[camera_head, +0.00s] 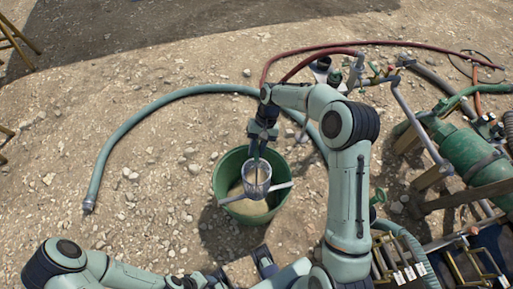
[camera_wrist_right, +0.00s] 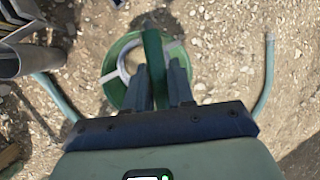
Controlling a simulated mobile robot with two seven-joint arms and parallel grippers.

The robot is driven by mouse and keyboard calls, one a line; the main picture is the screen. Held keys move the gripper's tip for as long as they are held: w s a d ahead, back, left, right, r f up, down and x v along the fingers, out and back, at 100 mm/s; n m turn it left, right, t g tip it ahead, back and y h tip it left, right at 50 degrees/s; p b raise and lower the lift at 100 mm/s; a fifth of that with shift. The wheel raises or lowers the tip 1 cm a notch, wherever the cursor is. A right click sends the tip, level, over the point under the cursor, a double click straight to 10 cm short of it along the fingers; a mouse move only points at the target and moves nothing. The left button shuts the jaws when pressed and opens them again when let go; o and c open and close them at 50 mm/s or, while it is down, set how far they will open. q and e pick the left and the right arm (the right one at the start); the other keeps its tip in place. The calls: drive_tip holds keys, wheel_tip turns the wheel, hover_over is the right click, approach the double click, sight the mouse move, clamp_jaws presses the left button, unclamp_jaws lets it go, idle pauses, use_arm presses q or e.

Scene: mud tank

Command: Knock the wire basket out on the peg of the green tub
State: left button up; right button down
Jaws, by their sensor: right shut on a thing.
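The green tub (camera_head: 222,172) stands on the gravel with brownish contents. A pale bar, the peg (camera_head: 281,188), crosses its mouth; it also shows in the right wrist view (camera_wrist_right: 108,77). The wire basket (camera_head: 257,180) is over the tub at the bar; whether it touches the bar I cannot tell. My right gripper (camera_head: 259,143) is above the tub, shut on the basket's green handle (camera_wrist_right: 153,62). In the right wrist view the handle and fingers partly hide the basket and tub. My left gripper (camera_head: 262,262) is low in the head view, partly cut off; its jaws are unclear.
A grey-green hose (camera_head: 120,133) curves around behind the tub. Red hoses (camera_head: 350,45), pipes and a green cylinder (camera_head: 465,152) fill the right side. A rack of tools (camera_head: 440,262) is at the lower right.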

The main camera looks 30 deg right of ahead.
drive_tip(key=shift+f, duration=0.1)
drive_tip(key=shift+f+b, duration=0.7)
drive_tip(key=shift+f, duration=0.7)
use_arm(q)
drive_tip(key=shift+s+f, duration=0.2)
drive_tip(key=shift+f, duration=0.45)
use_arm(e)
drive_tip(key=shift+r, duration=0.1)
wheel_tip(320, 180, up, 5)
drive_tip(key=p, duration=0.3)
drive_tip(key=shift+r+p, duration=0.1)
drive_tip(key=shift+p, duration=0.25)
drive_tip(key=shift+r+p, duration=1.2)
drive_tip(key=shift+r, duration=0.75)
use_arm(q)
wheel_tip(320, 180, up, 6)
drive_tip(key=w, duration=0.2)
drive_tip(key=shift+w+r, duration=0.2)
drive_tip(key=shift+w, duration=0.05)
use_arm(e)
drive_tip(key=shift+f, duration=0.1)
